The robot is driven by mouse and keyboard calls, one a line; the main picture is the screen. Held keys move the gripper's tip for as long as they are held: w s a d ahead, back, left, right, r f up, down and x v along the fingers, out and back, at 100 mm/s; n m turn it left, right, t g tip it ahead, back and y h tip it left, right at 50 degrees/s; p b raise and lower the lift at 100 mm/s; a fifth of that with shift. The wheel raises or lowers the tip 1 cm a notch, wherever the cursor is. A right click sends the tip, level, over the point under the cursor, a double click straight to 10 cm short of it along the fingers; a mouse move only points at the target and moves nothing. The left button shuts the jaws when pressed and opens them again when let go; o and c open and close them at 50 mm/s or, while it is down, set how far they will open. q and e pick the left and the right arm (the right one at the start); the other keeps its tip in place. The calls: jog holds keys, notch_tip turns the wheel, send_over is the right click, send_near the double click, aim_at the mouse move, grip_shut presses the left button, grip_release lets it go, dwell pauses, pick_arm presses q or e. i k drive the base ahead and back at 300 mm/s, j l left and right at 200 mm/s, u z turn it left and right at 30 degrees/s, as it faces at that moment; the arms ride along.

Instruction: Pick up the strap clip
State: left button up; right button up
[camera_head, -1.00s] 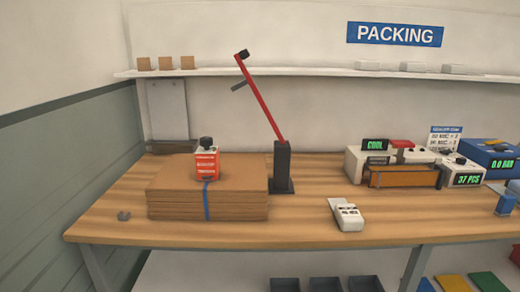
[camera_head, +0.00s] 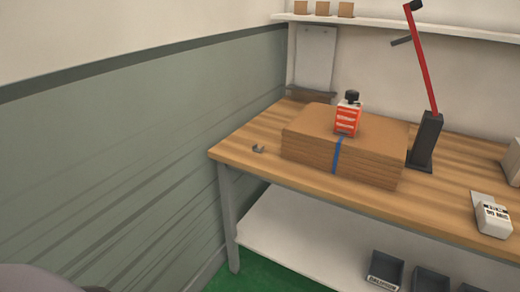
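A blue strap (camera_head: 337,155) runs down the front of the stack. Neither of my grippers can be made out in the head view.
A red and white bottle (camera_head: 347,118) with a black cap stands on the stack. A black post with a red arm (camera_head: 425,140) stands right of it. A white device (camera_head: 493,217) lies further right. Dark bins (camera_head: 384,270) sit on the lower shelf (camera_head: 275,232). A green wall (camera_head: 120,150) is at left.

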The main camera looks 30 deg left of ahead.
aim_at(258, 151)
jog(key=i+j+u, duration=0.2)
jog(key=u, duration=0.2)
jog(key=i+u, duration=0.4)
jog(key=k+j, duration=0.05)
jog(key=j, duration=0.05)
